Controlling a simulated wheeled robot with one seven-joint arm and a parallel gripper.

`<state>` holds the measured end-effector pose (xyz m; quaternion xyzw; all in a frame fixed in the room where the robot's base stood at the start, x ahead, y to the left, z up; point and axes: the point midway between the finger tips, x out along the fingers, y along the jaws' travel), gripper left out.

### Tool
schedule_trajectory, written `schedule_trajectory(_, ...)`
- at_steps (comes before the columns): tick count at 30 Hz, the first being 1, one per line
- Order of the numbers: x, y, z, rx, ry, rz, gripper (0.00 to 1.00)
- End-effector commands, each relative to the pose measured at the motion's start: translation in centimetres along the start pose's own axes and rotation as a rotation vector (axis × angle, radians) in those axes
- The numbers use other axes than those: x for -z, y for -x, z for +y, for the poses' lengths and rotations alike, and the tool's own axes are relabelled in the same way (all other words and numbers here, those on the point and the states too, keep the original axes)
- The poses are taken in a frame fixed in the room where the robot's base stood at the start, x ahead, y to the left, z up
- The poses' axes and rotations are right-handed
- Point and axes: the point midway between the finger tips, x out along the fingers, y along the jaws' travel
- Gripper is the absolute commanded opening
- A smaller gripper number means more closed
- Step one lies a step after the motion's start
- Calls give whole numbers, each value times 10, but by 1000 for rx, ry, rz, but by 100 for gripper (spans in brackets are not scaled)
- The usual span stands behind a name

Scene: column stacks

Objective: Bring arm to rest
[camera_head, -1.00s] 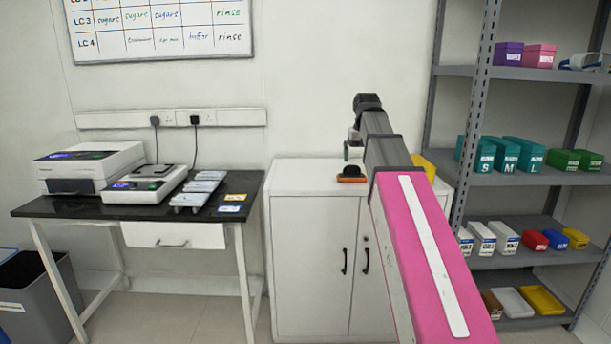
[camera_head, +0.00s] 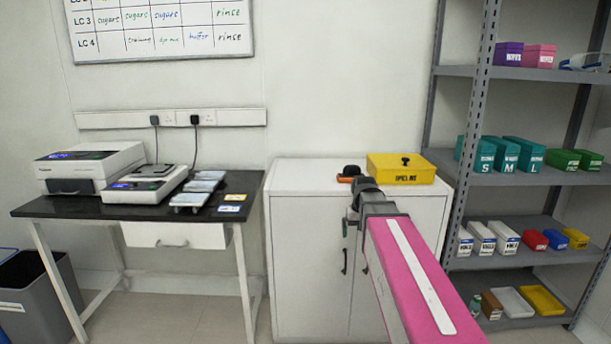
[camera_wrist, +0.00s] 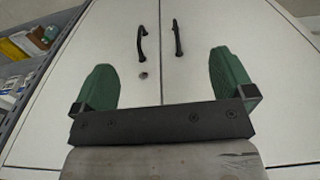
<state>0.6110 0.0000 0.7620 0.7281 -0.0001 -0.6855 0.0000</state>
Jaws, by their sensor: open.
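My gripper (camera_wrist: 163,85) shows in the wrist view with its two green fingers wide apart and nothing between them. It faces the white cabinet (camera_wrist: 195,55) doors with their two black handles. In the head view my arm, pink with a white stripe, reaches in from the lower right to the front of the cabinet (camera_head: 305,240).
A yellow box (camera_head: 402,177) and an orange and black object (camera_head: 349,174) stand on the cabinet top. A grey shelf rack (camera_head: 530,178) with several boxes stands at right. A black-topped table (camera_head: 100,208) with instruments stands at left.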

Motion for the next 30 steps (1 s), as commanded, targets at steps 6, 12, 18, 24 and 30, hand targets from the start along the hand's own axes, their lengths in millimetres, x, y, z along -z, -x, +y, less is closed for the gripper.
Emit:
schedule_trajectory(6, -46, -68, 0, 0, 0, -22, 100)
schedule_trajectory(12, -87, -120, 0, 0, 0, -37, 100)
schedule_trajectory(18, -125, -160, 0, 0, 0, -50, 100)
schedule_trajectory(24, -142, -177, 0, 0, 0, -55, 100)
schedule_trajectory(30, -142, -177, 0, 0, 0, -55, 100)
